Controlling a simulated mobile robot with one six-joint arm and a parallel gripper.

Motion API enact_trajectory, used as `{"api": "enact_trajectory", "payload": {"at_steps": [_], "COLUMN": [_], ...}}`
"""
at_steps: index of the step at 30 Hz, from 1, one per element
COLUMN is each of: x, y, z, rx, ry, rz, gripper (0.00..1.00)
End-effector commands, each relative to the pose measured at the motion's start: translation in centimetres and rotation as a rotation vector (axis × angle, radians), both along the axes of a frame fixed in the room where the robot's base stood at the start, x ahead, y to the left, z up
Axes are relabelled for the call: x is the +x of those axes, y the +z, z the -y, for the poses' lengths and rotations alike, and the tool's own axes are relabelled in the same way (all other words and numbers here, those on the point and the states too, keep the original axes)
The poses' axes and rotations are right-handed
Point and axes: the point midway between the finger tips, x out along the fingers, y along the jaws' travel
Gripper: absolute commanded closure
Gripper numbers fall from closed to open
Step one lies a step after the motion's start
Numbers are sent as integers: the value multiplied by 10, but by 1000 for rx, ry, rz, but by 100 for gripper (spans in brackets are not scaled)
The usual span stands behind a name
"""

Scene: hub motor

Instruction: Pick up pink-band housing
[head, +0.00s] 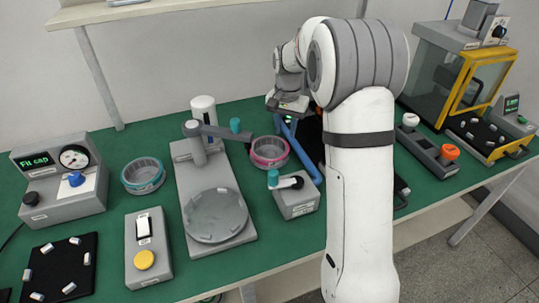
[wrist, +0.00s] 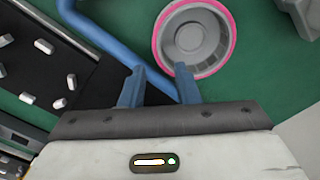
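The pink-band housing (head: 269,153) is a round grey ring with a pink rim, standing on the green bench between the swing-arm fixture and my arm in the head view. In the wrist view the pink-band housing (wrist: 196,40) lies open side up, just beyond my fingers and to the right of centre. My gripper (wrist: 160,80) has its two blue fingers apart with nothing between them. The right fingertip overlaps the housing's near rim in the picture; I cannot tell if it touches.
A teal-band housing (head: 143,175) stands left of the grey swing-arm fixture (head: 216,215). A small grey box with a teal-tipped lever (head: 294,196) is close in front of the pink-band housing. A blue bar (wrist: 105,40) and a black mat with small pale parts (wrist: 50,65) lie left in the wrist view.

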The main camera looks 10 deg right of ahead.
Motion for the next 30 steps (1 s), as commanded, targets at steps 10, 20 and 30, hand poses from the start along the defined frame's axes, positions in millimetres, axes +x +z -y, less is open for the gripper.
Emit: {"api": "enact_trajectory", "payload": {"at_steps": [10,20,30], "x": [5,0,1], "y": [-36,-79,-84], "z": [0,0,0], "rx": [0,0,0], "ry": [-12,-11,-10], "rz": [-7,-6,-4], "gripper": [71,71,75]}}
